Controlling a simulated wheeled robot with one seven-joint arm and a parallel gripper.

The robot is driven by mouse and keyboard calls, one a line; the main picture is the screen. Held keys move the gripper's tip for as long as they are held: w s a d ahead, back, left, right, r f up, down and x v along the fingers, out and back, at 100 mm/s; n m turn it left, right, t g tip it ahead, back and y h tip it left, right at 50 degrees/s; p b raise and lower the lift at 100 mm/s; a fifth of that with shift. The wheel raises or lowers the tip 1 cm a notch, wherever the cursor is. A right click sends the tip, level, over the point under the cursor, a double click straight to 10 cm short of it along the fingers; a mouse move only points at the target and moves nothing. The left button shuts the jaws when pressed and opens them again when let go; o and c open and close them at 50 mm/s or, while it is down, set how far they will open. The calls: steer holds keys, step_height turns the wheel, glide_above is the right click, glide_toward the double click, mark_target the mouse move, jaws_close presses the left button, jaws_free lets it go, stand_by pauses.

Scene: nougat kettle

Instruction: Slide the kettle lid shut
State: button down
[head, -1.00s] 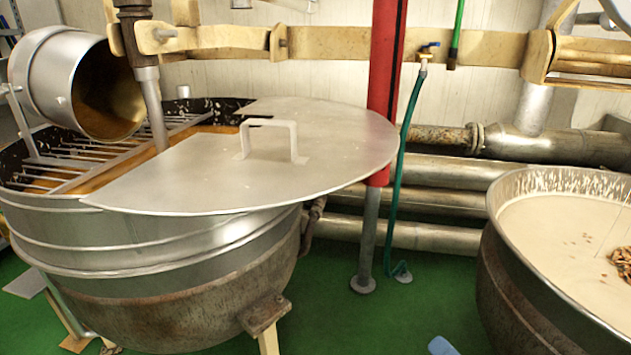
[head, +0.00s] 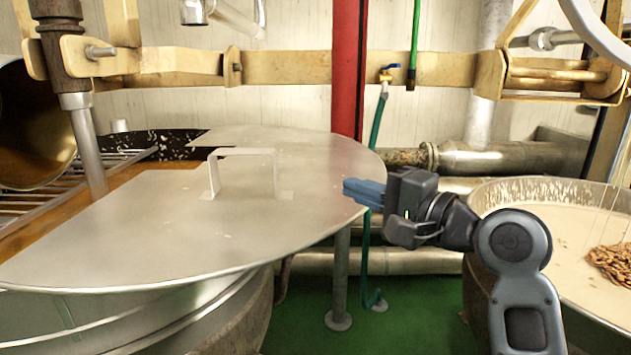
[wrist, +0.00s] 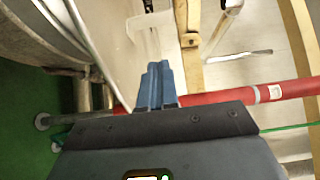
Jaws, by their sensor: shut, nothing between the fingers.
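The kettle lid (head: 170,215) is a flat grey metal plate with a raised strap handle (head: 243,152) on top.
A red post (head: 347,65) stands behind the lid, with a green hose (head: 377,125) beside it. Pipes run along the back wall. A second kettle of pale mixture (head: 545,215) stands at the right. A tilted metal drum (head: 30,125) and a mixer shaft (head: 88,145) are at the left.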

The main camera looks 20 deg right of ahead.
glide_toward(277, 169)
steer(key=w, duration=0.2)
steer(key=w+d, duration=0.1)
steer(key=shift+w+d+p, duration=0.1)
steer(key=shift+w+p, duration=0.3)
steer(key=a, duration=0.1)
steer(key=w+a, duration=0.1)
steer(key=a, duration=0.1)
steer(key=shift+w+p, duration=0.1)
steer(key=shift+p, duration=0.2)
steer(key=shift+w+a, duration=0.1)
steer(key=shift+a, duration=0.35)
steer(key=w+a+p, duration=0.1)
steer(key=w+a, duration=0.1)
steer(key=a, duration=0.6)
steer(key=w+a+p, duration=0.2)
steer(key=w+a, duration=0.1)
steer(key=a, duration=0.5)
steer(key=w+a+p, duration=0.2)
steer(key=w+a, duration=0.1)
steer(key=a, duration=0.6)
steer(key=shift+w, duration=0.1)
steer(key=shift+a+r, duration=0.15)
steer(key=shift+a, duration=0.05)
